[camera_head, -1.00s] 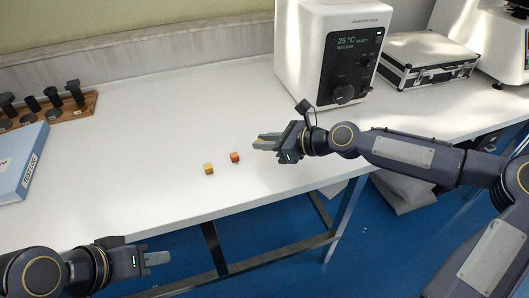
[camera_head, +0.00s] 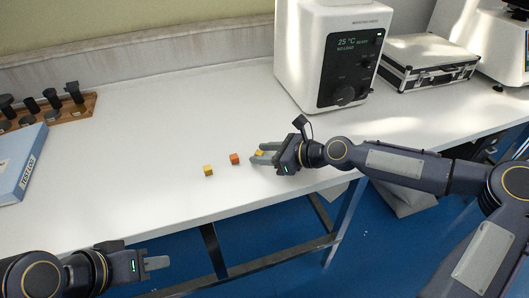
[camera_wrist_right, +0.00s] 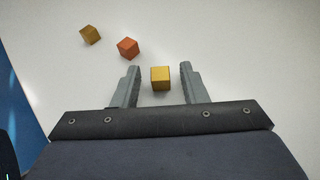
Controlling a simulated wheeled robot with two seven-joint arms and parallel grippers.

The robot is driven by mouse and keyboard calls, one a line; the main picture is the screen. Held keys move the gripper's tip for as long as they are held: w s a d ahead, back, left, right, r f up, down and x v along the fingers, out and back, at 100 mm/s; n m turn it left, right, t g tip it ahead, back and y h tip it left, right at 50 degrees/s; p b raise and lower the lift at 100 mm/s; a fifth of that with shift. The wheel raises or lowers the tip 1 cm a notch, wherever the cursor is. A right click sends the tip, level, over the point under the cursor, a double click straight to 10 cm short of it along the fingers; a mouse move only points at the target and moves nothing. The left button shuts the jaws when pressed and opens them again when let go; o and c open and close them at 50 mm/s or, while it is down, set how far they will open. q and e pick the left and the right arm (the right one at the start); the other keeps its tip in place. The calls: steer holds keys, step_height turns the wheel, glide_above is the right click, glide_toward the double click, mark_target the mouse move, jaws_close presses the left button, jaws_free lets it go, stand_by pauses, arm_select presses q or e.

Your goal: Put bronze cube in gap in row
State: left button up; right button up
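Three small cubes are on the white table. A yellow cube (camera_head: 208,171) is furthest left, and an orange-brown cube (camera_head: 235,159) is in the middle. Another yellow cube (camera_head: 259,153) is at my right gripper (camera_head: 262,154). In the right wrist view this yellow cube (camera_wrist_right: 161,78) lies between the spread fingers, with a gap on each side. The orange-brown cube (camera_wrist_right: 128,48) is just beyond the left finger, and the darker yellow cube (camera_wrist_right: 90,35) is further off. I cannot tell which is bronze. My left gripper (camera_head: 158,263) is low at the front, away from the cubes; its opening is unclear.
A white tester (camera_head: 325,60) with a display stands behind my right gripper. A silver case (camera_head: 430,65) is to its right. A blue binder (camera_head: 22,170) and a wooden rack (camera_head: 75,108) with dark pieces are at the left. The table between is clear.

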steer(key=shift+d+r, duration=0.15)
steer(key=shift+r, duration=0.1)
steer(key=p+v, duration=0.2)
steer(key=v, duration=0.9)
steer(key=shift+s+d, duration=0.25)
steer(key=shift+s, duration=0.05)
steer(key=shift+d, duration=0.1)
